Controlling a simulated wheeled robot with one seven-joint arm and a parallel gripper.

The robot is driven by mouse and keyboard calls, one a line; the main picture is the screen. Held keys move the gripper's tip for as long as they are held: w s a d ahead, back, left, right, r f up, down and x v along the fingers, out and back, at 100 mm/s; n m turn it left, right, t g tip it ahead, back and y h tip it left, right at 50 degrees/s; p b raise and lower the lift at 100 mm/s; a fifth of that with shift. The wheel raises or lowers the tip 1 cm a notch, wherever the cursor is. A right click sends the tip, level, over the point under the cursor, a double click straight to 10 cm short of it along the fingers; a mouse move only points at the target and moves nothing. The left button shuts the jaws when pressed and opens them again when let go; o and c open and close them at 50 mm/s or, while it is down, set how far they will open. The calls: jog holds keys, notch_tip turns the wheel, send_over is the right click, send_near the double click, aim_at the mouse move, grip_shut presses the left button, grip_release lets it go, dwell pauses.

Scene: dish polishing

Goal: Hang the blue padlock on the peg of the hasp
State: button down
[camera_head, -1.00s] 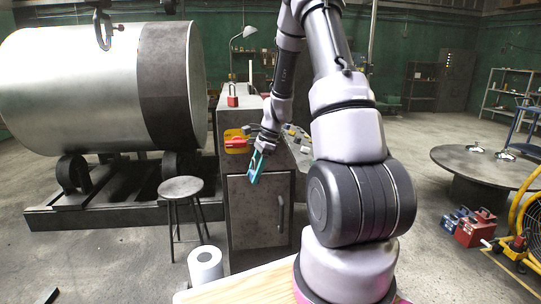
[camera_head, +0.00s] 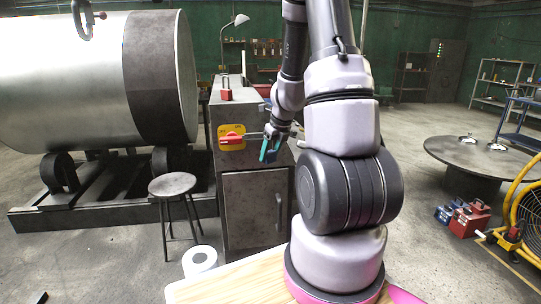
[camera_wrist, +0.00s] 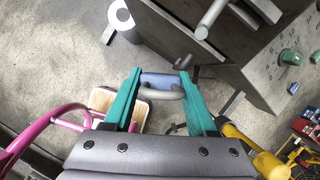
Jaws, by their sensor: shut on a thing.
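My gripper (camera_head: 270,148) has teal fingers and is in front of the grey cabinet's upper right part in the head view. In the wrist view my gripper (camera_wrist: 160,92) is shut on the blue padlock (camera_wrist: 158,80). The padlock's blue body lies between the fingers, with its grey curved shackle on the near side. In the head view the padlock is too small to make out clearly. A yellow plate with a red handle (camera_head: 232,139), seemingly the hasp, is on the cabinet front, left of my gripper and apart from it. Its peg cannot be made out clearly.
The grey cabinet (camera_head: 245,200) has a door handle. A red padlock (camera_head: 226,90) stands on its top. A stool (camera_head: 172,186) and a white roll (camera_head: 199,261) are to the left on the floor, beside a large metal tank (camera_head: 75,80). A round table (camera_head: 470,155) is far right.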

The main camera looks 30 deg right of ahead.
jog(key=w+d+f, duration=0.1)
jog(key=w+d, duration=0.1)
jog(key=w, duration=0.5)
jog(key=shift+w+f, duration=0.3)
jog(key=shift+w, duration=0.05)
dwell(0.5)
jog(key=shift+d, duration=0.1)
dwell(0.5)
jog(key=shift+c, duration=0.6)
grip_release()
jog(key=shift+d, duration=0.1)
jog(key=shift+r, duration=0.1)
